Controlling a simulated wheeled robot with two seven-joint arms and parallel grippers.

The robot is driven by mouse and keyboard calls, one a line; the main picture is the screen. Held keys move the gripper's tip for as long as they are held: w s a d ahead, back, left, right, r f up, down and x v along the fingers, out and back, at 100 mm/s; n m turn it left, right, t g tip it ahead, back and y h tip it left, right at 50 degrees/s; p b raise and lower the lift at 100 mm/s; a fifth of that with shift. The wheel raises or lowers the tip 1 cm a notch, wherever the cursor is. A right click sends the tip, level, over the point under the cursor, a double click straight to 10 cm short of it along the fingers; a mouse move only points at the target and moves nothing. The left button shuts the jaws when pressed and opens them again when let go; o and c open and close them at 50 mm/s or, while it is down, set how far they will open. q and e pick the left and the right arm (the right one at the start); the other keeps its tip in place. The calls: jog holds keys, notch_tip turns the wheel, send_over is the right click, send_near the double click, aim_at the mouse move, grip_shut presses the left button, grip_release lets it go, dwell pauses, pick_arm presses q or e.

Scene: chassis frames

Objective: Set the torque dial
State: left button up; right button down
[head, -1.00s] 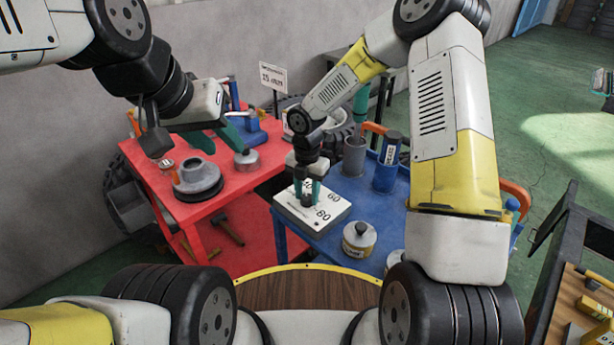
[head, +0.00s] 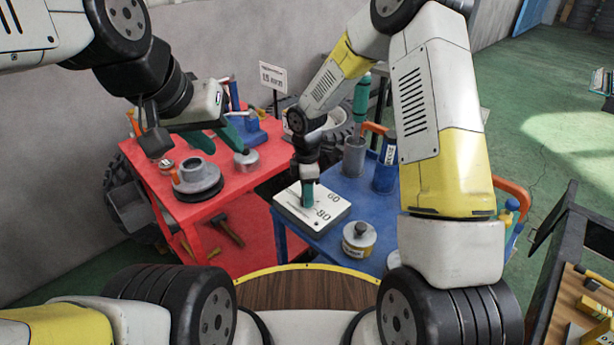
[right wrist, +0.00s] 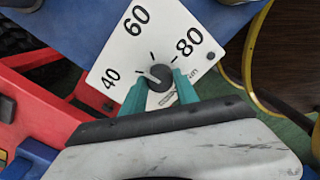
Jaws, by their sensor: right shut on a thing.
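The torque dial is a white plate (head: 336,202) with 40, 60 and 80 printed around a dark round knob; it lies on the blue table. The right wrist view shows the plate (right wrist: 120,52) and the knob (right wrist: 159,79). My right gripper (head: 308,202) points down and is shut on the knob, one green fingertip on each side of it. A light pointer line on the knob points roughly toward the 40 side. My left gripper (head: 213,138) is open and empty above the red table.
A sign (head: 272,76) stands behind the tables; its text is blurred. The red table (head: 222,183) holds a grey ring-shaped part (head: 197,178) and a small tin (head: 246,160). On the blue table (head: 335,241) stand a lidded tin (head: 359,240), a grey cup (head: 354,156) and a blue cylinder (head: 386,176).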

jog(key=m, duration=0.5)
jog(key=shift+m, duration=0.3)
jog(key=m, duration=0.9)
jog(key=shift+a+m, duration=0.1)
jog(key=shift+m, duration=2.3)
jog(key=c, duration=0.9)
grip_release()
